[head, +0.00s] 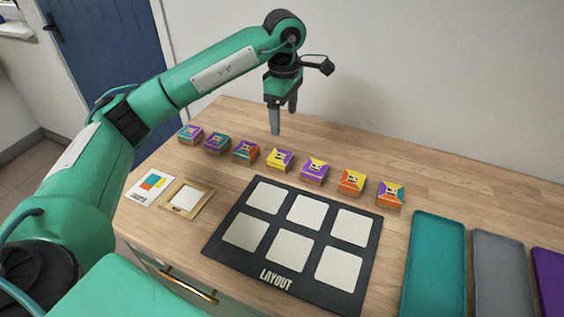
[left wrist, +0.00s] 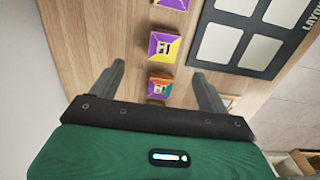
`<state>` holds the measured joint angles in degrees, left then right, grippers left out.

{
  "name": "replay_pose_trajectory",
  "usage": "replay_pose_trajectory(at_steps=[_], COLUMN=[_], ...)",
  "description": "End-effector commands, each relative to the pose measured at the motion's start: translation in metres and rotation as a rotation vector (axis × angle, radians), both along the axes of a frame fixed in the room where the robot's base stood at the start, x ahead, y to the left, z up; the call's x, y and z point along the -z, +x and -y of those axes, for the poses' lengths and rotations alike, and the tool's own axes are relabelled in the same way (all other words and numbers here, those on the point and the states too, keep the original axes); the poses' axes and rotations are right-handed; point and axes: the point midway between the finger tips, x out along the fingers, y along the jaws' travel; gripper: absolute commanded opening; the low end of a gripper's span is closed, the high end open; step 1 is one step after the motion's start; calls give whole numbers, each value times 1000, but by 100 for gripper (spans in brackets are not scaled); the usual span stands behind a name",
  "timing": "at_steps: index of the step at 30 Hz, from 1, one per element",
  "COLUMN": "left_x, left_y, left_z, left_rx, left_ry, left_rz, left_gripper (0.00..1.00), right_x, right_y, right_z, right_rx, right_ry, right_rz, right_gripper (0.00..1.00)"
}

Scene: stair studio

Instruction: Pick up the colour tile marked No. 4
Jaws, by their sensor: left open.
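Several square colour tiles with dark markings stand in a row on the wooden table; the marks are too small to read, so I cannot tell which is No. 4. My left gripper (head: 283,118) is open and empty, pointing down above the table behind the row. In the left wrist view, an orange, purple and teal tile (left wrist: 160,87) shows between the open fingers (left wrist: 158,78), below them. A yellow and purple tile (left wrist: 165,47) lies just beyond; it is also in the head view (head: 280,158). My right gripper is not in view.
A dark layout board (head: 286,236) with empty pale squares lies in front of the row. A colour card (head: 153,187) and a wooden frame (head: 187,198) lie left. Teal (head: 434,264), grey (head: 502,270) and purple (head: 550,280) trays are at right. The table behind the row is clear.

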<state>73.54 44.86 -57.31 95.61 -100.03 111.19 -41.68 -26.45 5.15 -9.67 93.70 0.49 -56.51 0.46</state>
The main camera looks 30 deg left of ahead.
Motion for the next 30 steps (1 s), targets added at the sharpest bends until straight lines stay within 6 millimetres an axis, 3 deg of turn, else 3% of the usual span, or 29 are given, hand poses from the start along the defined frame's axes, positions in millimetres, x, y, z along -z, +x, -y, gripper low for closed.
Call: replay_pose_trajectory(at_steps=[12,20,30], left_x=[70,90,132], left_y=[-1,-3,-9], left_z=[-3,-4,-7], left_rx=[-2,-2,-2], left_ry=[10,9,8], left_rz=[-4,-3,-2], left_gripper=[78,78,78], right_x=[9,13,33], right_y=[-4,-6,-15], right_z=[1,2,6], right_rx=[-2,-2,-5], right_ry=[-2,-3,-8], right_rz=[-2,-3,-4], right_gripper=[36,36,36])
